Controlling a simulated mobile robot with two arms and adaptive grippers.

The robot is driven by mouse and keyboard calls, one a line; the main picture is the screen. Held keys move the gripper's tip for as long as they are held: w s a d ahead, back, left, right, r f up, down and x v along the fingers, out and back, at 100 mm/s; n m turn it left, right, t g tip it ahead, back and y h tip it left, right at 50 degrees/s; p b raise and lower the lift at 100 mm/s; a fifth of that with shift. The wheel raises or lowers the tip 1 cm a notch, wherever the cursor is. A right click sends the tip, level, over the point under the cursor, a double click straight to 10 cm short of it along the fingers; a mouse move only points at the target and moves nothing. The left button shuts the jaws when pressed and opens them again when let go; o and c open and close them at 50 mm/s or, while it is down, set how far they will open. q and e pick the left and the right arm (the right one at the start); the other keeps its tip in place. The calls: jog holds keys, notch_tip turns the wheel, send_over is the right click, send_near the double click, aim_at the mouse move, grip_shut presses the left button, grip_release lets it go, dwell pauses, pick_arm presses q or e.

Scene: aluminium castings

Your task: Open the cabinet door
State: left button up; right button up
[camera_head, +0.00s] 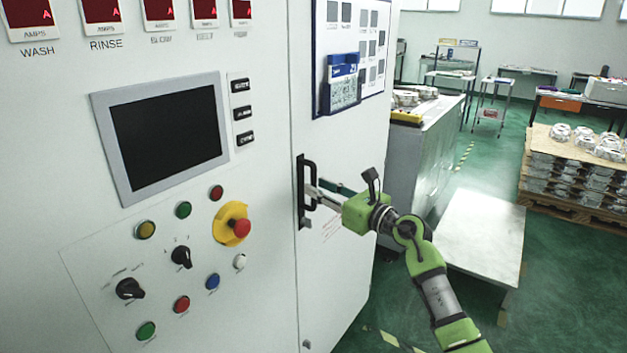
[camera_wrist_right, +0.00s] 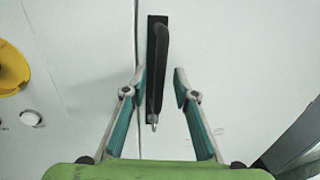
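The cabinet door (camera_head: 337,269) is a light grey panel to the right of the control panel, and its seam shows it shut. It also shows in the right wrist view (camera_wrist_right: 232,50). Its black upright handle (camera_head: 303,190) sits near the door's left edge. My right gripper (camera_head: 316,193) reaches the handle from the right. In the right wrist view my right gripper (camera_wrist_right: 159,90) is open, with one finger on each side of the handle (camera_wrist_right: 158,75). Gaps show between fingers and handle, so they look apart. My left gripper is in neither view.
The control panel (camera_head: 75,190) left of the door carries a dark screen (camera_head: 165,143), knobs and a red emergency button (camera_head: 240,228). A blue document holder (camera_head: 341,88) hangs on the door. A low white table (camera_head: 478,235) and a pallet of castings (camera_head: 570,175) stand right.

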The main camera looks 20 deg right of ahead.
jog(key=shift+x, duration=0.95)
jog(key=shift+w+a+r, duration=0.1)
jog(key=shift+w, duration=0.3)
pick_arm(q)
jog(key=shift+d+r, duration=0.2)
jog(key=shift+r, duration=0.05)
pick_arm(e)
grip_shut()
